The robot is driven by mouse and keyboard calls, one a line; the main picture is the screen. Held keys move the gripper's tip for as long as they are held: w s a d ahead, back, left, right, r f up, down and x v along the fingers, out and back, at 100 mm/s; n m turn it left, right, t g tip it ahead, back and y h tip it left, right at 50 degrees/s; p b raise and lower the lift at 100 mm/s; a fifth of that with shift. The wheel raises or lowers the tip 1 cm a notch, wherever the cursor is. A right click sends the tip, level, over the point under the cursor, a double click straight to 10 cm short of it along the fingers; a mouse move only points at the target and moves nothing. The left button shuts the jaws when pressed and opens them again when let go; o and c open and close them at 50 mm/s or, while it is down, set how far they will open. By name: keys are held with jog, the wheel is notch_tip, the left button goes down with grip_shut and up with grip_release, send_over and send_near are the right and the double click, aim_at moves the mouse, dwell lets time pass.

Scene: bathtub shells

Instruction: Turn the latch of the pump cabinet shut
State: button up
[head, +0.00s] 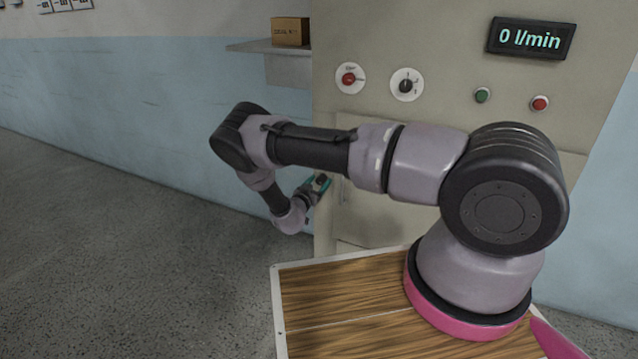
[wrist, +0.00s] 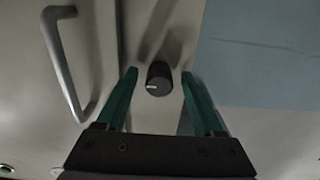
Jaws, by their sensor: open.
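The pump cabinet (head: 440,112) is a beige upright box in the head view. Its latch (wrist: 159,79) is a round black knob with a small white mark, seen in the wrist view beside the door seam. My gripper (wrist: 159,74) is open, with one teal finger on each side of the knob and a visible gap on both sides. I cannot tell how deep the fingertips reach around it. In the head view my gripper (head: 319,184) is at the cabinet's left edge, where my arm and gripper hide the latch.
A grey bar handle (wrist: 60,65) is left of the knob in the wrist view. The cabinet carries a red knob (head: 348,79), a black knob (head: 406,85), two buttons and a display reading 0 l/min (head: 530,38). A shelf (head: 262,46) holds a cardboard box (head: 291,31).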

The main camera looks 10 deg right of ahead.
jog(key=shift+d, duration=0.1)
grip_shut()
jog(key=shift+n, duration=0.3)
jog(key=n, duration=0.3)
jog(key=shift+n, duration=0.3)
jog(key=n, duration=1.3)
jog(key=shift+n, duration=0.3)
